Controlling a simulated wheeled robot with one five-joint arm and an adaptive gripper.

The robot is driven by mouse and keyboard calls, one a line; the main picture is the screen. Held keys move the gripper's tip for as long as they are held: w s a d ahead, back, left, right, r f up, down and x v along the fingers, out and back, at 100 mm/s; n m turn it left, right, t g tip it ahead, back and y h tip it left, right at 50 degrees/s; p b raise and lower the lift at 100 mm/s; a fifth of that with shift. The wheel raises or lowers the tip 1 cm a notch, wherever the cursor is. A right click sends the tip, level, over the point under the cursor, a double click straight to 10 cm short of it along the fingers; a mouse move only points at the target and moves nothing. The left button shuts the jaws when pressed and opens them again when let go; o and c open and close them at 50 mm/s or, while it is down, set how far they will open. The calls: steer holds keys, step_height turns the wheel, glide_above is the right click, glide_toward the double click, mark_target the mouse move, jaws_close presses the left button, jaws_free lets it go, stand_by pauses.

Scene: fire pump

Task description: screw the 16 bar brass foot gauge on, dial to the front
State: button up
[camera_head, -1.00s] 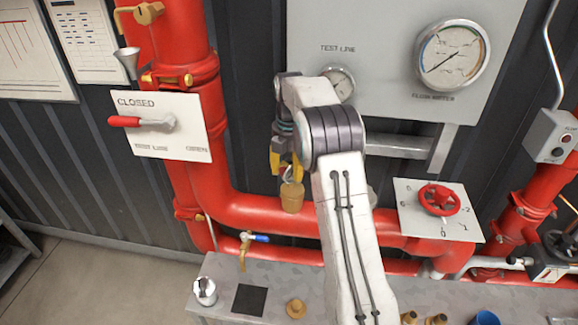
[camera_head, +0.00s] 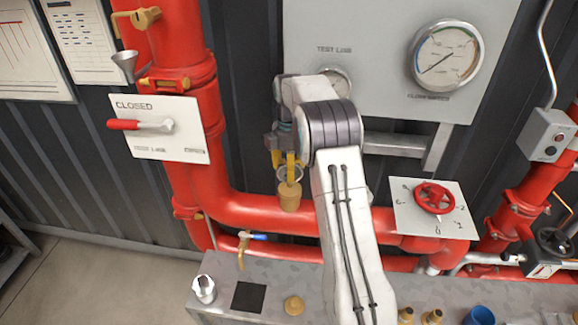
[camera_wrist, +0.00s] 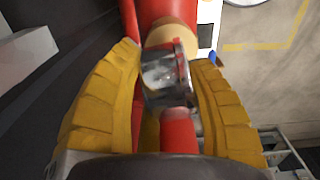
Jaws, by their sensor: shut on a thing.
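My gripper (camera_head: 287,160) has its yellow fingers shut on a small silver, round-cased thing (camera_head: 291,174), apparently the gauge. It is just above a tan brass-coloured cylinder (camera_head: 289,197) at the red pipe. In the wrist view, the silver case (camera_wrist: 165,76) sits between the yellow fingers, with the tan cylinder (camera_wrist: 172,36) close beyond it. I cannot tell whether gauge and cylinder touch. The dial face, its reading and the foot are not readable in either view.
The thick red pipe (camera_head: 250,208) runs behind the bench (camera_head: 220,268). On the bench are a silver fitting (camera_head: 204,289), a dark square (camera_head: 249,297), a round brass piece (camera_head: 294,305), brass fittings (camera_head: 432,317) and a blue cup (camera_head: 478,316). A red handwheel (camera_head: 434,197) stands right of my arm.

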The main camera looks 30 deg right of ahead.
steer(key=shift+m, duration=0.8)
steer(key=o, duration=0.8)
steer(key=shift+a, duration=0.1)
steer(key=o, duration=0.3)
steer(key=shift+a, duration=0.2)
steer(key=shift+o, duration=0.9)
steer(key=shift+d, duration=0.15)
steer(key=o, duration=0.5)
steer(key=shift+c, duration=0.2)
